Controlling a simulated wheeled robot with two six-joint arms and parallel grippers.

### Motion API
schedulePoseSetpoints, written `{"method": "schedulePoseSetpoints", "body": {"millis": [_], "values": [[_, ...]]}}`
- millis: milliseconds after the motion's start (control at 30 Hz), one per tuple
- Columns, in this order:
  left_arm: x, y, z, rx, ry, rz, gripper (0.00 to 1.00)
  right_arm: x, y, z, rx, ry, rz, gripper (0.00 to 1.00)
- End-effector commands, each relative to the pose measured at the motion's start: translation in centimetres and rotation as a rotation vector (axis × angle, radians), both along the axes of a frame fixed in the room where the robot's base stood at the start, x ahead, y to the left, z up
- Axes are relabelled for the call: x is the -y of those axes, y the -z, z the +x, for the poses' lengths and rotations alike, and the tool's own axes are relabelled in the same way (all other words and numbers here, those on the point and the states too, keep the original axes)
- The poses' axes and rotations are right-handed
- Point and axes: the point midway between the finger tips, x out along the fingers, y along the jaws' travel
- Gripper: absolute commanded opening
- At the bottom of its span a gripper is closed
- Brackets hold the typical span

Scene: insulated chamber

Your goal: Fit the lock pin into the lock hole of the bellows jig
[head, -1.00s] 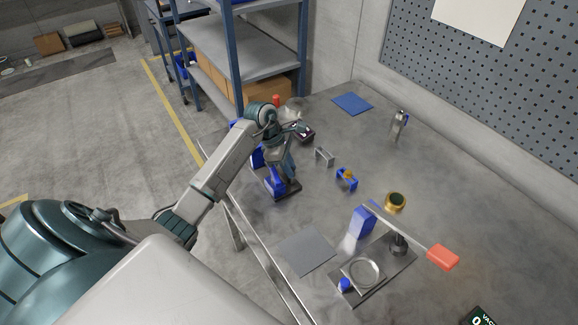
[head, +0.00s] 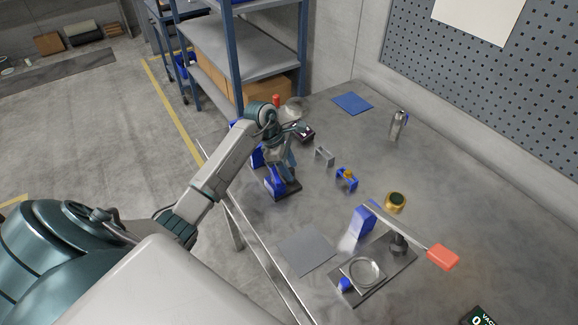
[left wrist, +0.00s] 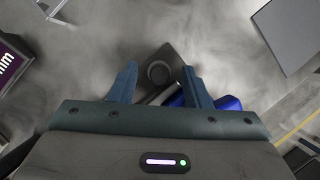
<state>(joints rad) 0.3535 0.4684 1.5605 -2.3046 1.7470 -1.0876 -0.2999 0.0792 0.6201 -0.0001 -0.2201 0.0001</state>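My left gripper (head: 283,168) points down over a dark base plate with blue blocks (head: 275,184) near the table's left edge. In the left wrist view, my left fingers (left wrist: 158,88) are spread apart with nothing clearly held between them. A dark round post or socket (left wrist: 158,72) on the dark plate shows between and beyond the fingertips. A blue part (left wrist: 230,102) shows beside the right finger. I cannot tell for certain which part is the lock pin or the lock hole. The gripper partly hides this fixture. My right gripper is not in view.
A grey flat sheet (head: 307,250) lies nearer me. A grey bracket (head: 324,156), blue clamp (head: 347,179) and brass ring (head: 396,201) stand mid-table. A dark screen device (head: 304,133) is behind.

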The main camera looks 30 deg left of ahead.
Motion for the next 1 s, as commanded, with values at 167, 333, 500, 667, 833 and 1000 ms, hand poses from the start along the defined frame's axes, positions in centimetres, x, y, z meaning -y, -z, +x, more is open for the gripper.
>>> {"method": "schedulePoseSetpoints", "body": {"millis": [167, 333, 500, 667, 833, 1000], "values": [[-0.3, -0.4, 0.0, 0.003, 0.0, 0.002, 0.44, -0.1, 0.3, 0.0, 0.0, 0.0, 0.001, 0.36], [-1.3, -2.6, -0.4, 0.004, 0.001, 0.005, 0.44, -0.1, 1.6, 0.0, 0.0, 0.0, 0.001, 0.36], [-2.5, -5.9, -0.9, 0.005, 0.0, 0.004, 0.44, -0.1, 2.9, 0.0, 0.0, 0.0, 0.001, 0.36], [-3.4, -8.4, -1.3, 0.004, -0.001, 0.004, 0.44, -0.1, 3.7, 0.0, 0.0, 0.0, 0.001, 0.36], [-3.8, -9.7, -1.6, 0.0, 0.0, 0.001, 0.44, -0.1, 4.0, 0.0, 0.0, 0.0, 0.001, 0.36], [-3.9, -10.0, -1.6, 0.0, 0.0, 0.0, 0.44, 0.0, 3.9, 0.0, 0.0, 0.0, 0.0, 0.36]]}}
